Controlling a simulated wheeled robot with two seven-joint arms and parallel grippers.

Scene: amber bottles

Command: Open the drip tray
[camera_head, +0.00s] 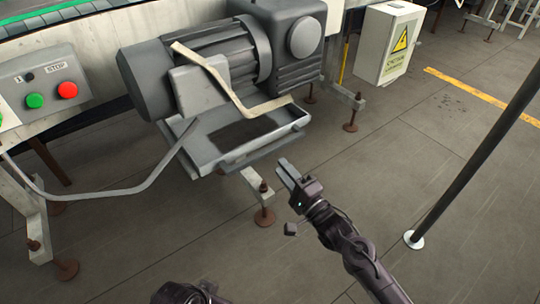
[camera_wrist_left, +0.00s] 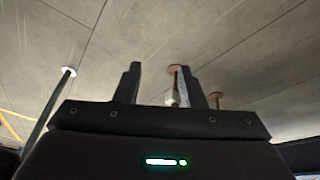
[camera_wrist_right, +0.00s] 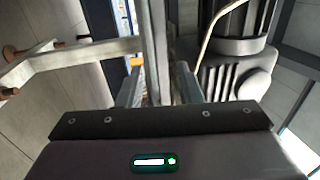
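The grey metal drip tray (camera_head: 207,157) sits under the motor, with a dark patch on its floor and a grey handle bar (camera_head: 268,151) along its front. My right gripper (camera_head: 286,171) is just right of and in front of the bar, pointing toward it. In the right wrist view, its fingers (camera_wrist_right: 160,90) are spread, and a long grey bar (camera_wrist_right: 153,50) runs up the picture between them; I cannot tell whether they touch it. My left gripper (camera_wrist_left: 160,85) is open and empty over the floor; part of my left arm shows at the head view's bottom edge.
The grey motor and gearbox (camera_head: 290,60) stand above the tray. A control box (camera_head: 45,85) with a cable is at left. A metal leg (camera_head: 254,184) stands below the tray. A dark pole (camera_head: 470,150) rises at right. Floor in front is clear.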

